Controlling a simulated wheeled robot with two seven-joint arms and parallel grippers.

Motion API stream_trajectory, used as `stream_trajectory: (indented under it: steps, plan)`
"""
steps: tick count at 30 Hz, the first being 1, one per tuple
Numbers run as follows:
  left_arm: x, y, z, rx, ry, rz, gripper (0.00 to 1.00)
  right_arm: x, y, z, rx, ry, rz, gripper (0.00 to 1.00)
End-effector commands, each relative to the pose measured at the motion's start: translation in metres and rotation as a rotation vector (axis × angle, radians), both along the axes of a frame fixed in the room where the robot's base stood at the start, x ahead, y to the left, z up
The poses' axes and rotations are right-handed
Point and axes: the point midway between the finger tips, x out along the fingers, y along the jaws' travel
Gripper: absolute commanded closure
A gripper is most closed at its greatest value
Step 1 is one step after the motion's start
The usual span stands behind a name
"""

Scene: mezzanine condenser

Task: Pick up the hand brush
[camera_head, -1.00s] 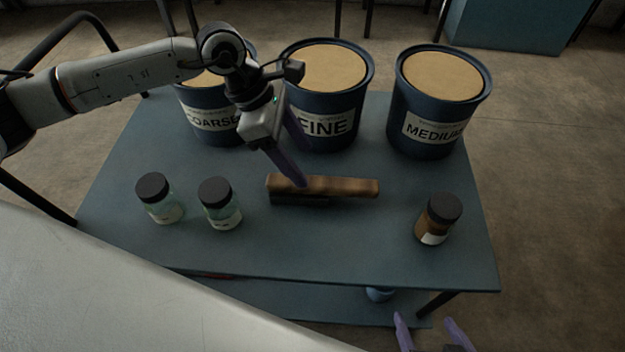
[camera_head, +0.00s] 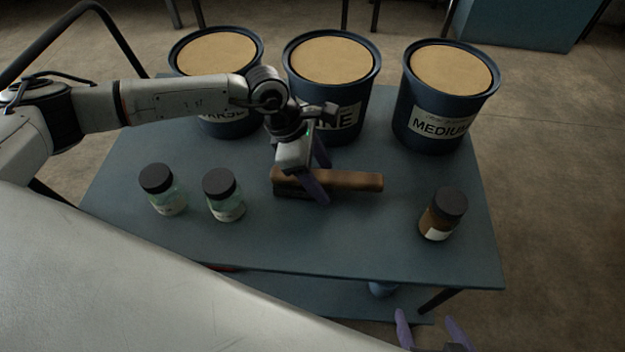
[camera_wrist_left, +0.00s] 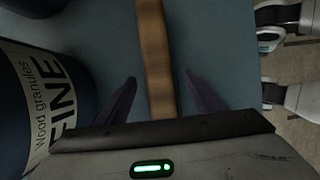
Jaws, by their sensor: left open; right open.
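The hand brush (camera_head: 345,181) lies on the blue-grey table, its brown wooden back and handle running left to right. In the left wrist view the brush (camera_wrist_left: 155,50) runs lengthwise between the two fingers, with a gap on each side. My left gripper (camera_head: 320,174) is open, its purple fingers pointing down at the brush, one on the far side and one on the near side. In the left wrist view the left gripper's fingertips (camera_wrist_left: 159,78) stand apart. My right gripper (camera_head: 431,325) is open and empty at the bottom edge, below the table's front edge.
Three tubs, COARSE (camera_head: 222,120), FINE (camera_head: 350,118) and MEDIUM (camera_head: 440,122), stand along the back. Two clear jars (camera_head: 226,208) with black lids stand left of the brush. A brown jar (camera_head: 437,224) stands to the right. The table (camera_head: 330,245) is clear in front.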

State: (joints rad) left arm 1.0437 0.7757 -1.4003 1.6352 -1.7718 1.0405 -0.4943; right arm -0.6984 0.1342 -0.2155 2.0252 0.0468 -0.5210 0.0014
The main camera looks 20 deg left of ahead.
Motion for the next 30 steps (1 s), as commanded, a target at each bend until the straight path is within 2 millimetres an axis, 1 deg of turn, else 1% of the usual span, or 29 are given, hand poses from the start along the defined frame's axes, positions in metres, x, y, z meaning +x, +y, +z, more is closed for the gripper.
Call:
stream_trajectory:
  steps: [9,18,27,28,30]
  plan:
    - [0.0000,0.0004,-0.0002,0.000,0.000,0.000,0.39,0.0050,-0.0004,0.0018,0.000,-0.010,-0.001,0.25]
    - [0.0000,0.0005,-0.0043,0.000,0.000,0.000,0.39,0.0052,-0.0005,-0.0021,-0.001,-0.012,0.000,0.25]
    - [0.0000,0.0004,-0.0041,0.000,0.000,0.000,0.39,0.0028,-0.0005,-0.0026,0.000,-0.007,-0.001,0.25]
    - [-0.0001,0.0003,-0.0041,0.000,0.000,0.000,0.41,0.0023,-0.0005,-0.0028,0.000,-0.006,-0.001,0.25]
    - [0.0000,0.0004,-0.0041,0.000,0.000,0.000,0.53,0.0010,-0.0005,-0.0035,0.000,-0.004,0.000,0.25]
